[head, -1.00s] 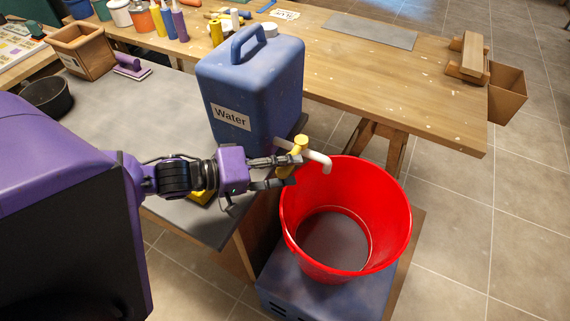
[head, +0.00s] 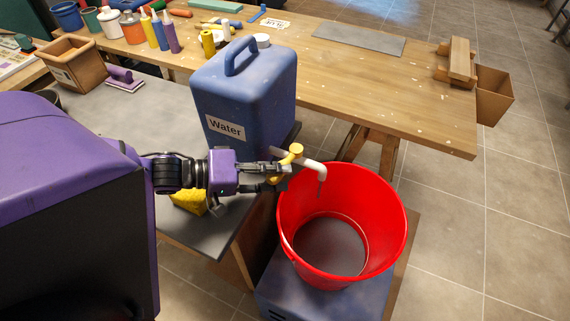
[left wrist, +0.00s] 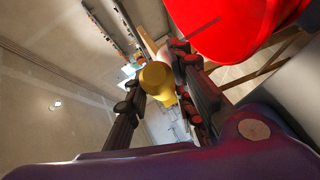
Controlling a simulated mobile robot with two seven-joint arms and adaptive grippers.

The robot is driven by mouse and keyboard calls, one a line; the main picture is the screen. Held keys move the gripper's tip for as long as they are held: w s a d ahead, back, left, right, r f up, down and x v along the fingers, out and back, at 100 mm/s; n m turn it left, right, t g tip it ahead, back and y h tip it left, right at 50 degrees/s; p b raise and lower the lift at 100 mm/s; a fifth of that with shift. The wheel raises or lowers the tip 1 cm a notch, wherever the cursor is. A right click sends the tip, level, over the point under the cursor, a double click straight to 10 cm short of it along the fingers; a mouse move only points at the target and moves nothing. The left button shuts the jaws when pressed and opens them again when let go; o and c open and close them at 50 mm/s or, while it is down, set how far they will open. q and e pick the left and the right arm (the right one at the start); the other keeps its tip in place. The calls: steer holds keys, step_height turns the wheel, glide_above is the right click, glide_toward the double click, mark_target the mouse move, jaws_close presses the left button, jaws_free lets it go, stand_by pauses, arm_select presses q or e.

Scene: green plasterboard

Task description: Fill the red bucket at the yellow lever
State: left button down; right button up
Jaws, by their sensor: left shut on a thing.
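The yellow lever (head: 296,150) sits on the pale spout (head: 313,166) of the blue water container (head: 243,100). My left gripper (head: 282,172) is shut on the lever. In the left wrist view the lever's rounded yellow end (left wrist: 156,78) shows between the two dark fingers. The red bucket (head: 390,225) stands upright with its open mouth under the spout's end. Its floor looks dark grey, and I cannot tell whether water is in it. The bucket's wall also shows at the top of the left wrist view (left wrist: 225,28). My right gripper is not in view.
The bucket stands on a blue box (head: 330,302). The container stands on a grey-topped table (head: 165,120), with a yellow sponge (head: 188,202) near its front edge. A wooden workbench (head: 390,95) with paint bottles lies behind. Tiled floor (head: 500,230) is clear at right.

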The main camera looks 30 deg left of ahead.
arm_select(q)
steer(key=c, duration=1.5)
jaws_free()
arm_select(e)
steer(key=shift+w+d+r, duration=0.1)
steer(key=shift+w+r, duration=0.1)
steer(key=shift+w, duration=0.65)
arm_select(q)
steer(key=shift+s+a, duration=0.2)
steer(key=shift+s, duration=0.05)
steer(key=v, duration=1.1)
steer(key=shift+a+r, duration=0.1)
steer(key=shift+a, duration=0.15)
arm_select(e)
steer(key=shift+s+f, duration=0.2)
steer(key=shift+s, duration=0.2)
